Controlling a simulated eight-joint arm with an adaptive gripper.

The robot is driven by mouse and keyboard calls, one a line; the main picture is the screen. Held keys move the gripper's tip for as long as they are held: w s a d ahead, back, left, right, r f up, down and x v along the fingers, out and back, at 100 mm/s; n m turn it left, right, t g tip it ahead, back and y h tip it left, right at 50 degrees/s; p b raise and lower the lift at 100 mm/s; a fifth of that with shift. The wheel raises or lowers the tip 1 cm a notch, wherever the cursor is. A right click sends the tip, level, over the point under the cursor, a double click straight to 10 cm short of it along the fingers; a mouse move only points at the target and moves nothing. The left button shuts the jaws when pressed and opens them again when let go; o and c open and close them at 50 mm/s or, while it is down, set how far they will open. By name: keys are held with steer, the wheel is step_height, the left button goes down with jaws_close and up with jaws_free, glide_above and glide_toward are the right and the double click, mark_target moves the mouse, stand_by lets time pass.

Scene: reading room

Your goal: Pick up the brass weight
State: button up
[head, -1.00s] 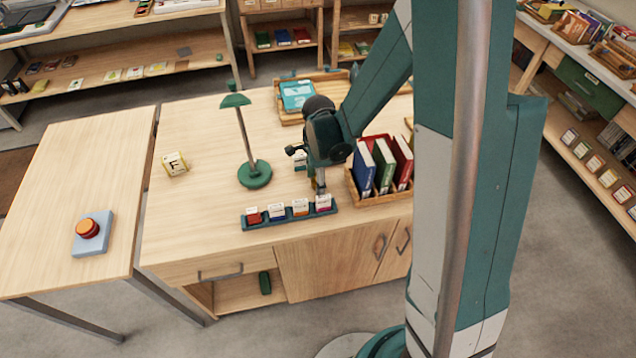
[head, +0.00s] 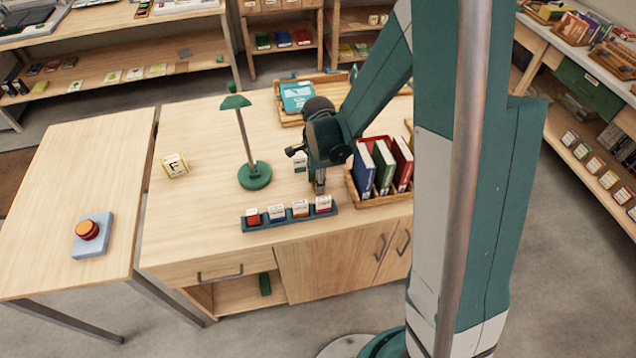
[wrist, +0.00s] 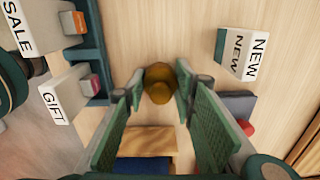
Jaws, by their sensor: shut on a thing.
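The brass weight (wrist: 159,78) is a small, round, dark golden piece. In the wrist view it sits between the fingertips of my gripper (wrist: 163,90), which is shut on it. In the head view my gripper (head: 319,186) points down at the desk top, just behind the teal label rack and left of the book crate. I cannot make out the weight there; the fingers hide it. I cannot tell whether it touches the desk.
The teal rack (head: 262,225) with several label blocks is close in front. A wooden crate of books (head: 384,202) stands close on the right. A "NEW" block (wrist: 242,53) is near the fingers. A green lamp (head: 254,176) stands left. The desk's left part is mostly clear.

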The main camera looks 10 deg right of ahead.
steer(key=shift+r, duration=0.15)
steer(key=shift+r+p, duration=0.85)
steer(key=shift+r, duration=4)
